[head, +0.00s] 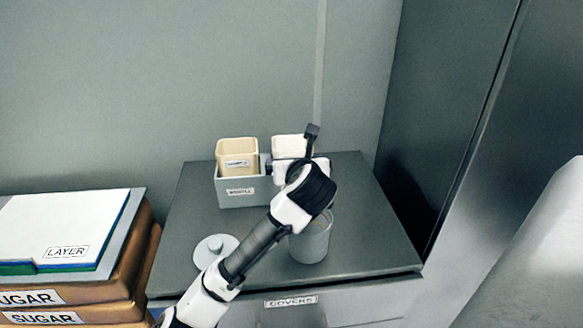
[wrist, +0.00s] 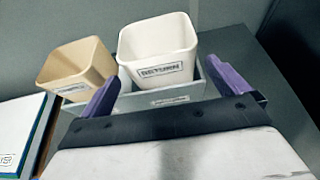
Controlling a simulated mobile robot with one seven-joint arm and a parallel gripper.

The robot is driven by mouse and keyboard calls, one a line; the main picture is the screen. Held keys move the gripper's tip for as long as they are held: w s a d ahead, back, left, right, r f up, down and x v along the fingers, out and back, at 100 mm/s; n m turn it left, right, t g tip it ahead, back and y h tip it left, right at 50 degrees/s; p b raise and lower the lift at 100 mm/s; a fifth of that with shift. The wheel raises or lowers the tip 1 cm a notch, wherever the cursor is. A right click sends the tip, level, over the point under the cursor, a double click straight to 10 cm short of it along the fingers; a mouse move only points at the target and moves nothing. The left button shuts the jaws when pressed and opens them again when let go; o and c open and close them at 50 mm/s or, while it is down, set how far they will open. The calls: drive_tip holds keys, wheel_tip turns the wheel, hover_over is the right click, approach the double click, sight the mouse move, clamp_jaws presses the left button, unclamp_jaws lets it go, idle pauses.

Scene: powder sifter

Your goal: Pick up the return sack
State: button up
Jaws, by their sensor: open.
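The return sack (wrist: 158,48) is a white, square, open-topped container with a RETURN label, standing upright in a grey holder (wrist: 190,95) beside a tan container. In the head view the sack (head: 291,145) is partly hidden behind my wrist. My gripper (wrist: 160,74) is open and empty. Its purple fingers spread to the left and right of the sack's lower part, as seen in the wrist view. I cannot tell whether they touch the sack. In the head view my gripper is mostly hidden by my own wrist.
A tan container (head: 237,152) stands in the holder's left side. A grey cup (head: 312,245) and a round lid (head: 213,250) are on the dark cabinet top (head: 370,220). Stacked SUGAR sacks (head: 70,300) with a LAYER sheet (head: 60,225) are left. A tall dark cabinet (head: 445,110) stands right.

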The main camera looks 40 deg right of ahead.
drive_tip(key=shift+p+x, duration=1.05)
drive_tip(key=shift+x, duration=1.85)
drive_tip(key=shift+r, duration=0.15)
drive_tip(key=c, duration=1.1)
